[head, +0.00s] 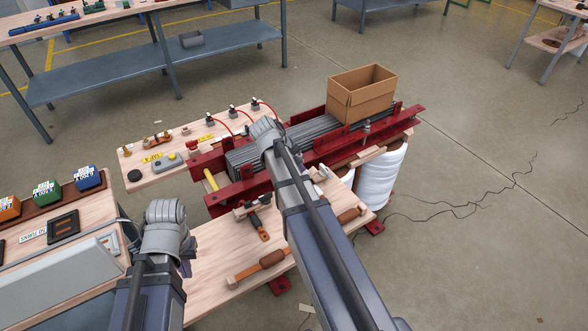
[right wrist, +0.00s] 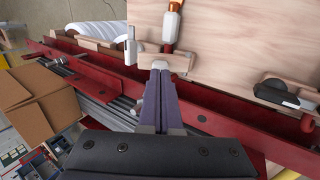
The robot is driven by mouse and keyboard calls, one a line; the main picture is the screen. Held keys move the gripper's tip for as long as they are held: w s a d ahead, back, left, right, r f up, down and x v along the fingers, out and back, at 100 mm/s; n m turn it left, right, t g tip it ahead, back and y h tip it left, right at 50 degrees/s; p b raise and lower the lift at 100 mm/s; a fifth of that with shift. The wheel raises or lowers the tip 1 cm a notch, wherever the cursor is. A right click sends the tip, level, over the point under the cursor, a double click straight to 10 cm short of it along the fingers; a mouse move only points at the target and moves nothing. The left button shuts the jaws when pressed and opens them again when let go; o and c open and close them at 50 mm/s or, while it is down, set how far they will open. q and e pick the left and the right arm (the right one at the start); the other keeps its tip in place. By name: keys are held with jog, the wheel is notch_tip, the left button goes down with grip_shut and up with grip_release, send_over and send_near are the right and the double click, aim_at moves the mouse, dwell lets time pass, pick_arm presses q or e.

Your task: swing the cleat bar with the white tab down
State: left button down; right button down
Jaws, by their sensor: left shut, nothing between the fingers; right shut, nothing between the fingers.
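The white tab (right wrist: 130,46) stands up at the end of a pale wooden cleat bar (right wrist: 198,67), along the edge of the red clamp frame (right wrist: 215,118). In the head view the white tab (head: 322,171) shows just right of my right arm, which hides much of the bar. My right gripper (right wrist: 163,72) is shut and empty; its tips are at the bar, close beside the white tab. I cannot tell whether they touch. A second cleat bar with a dark tab (right wrist: 276,94) lies further right. My left gripper (head: 187,260) is shut and empty, low over the bench's left side.
A stack of grey strips (head: 315,130) lies in the red frame, with a cardboard box (head: 360,93) on its far end. Mallets (head: 262,265) and a dark-and-orange tool (head: 260,227) lie on the near wooden bench (head: 215,300). A side table with coloured boxes (head: 46,194) stands left.

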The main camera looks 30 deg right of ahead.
aim_at(311, 172)
pick_arm(q)
jog(key=shift+f+b, duration=0.3)
jog(key=shift+f, duration=0.25)
pick_arm(e)
jog(key=shift+d+f, duration=0.3)
jog(key=shift+f, duration=0.2)
pick_arm(q)
jog(key=shift+r, duration=0.1)
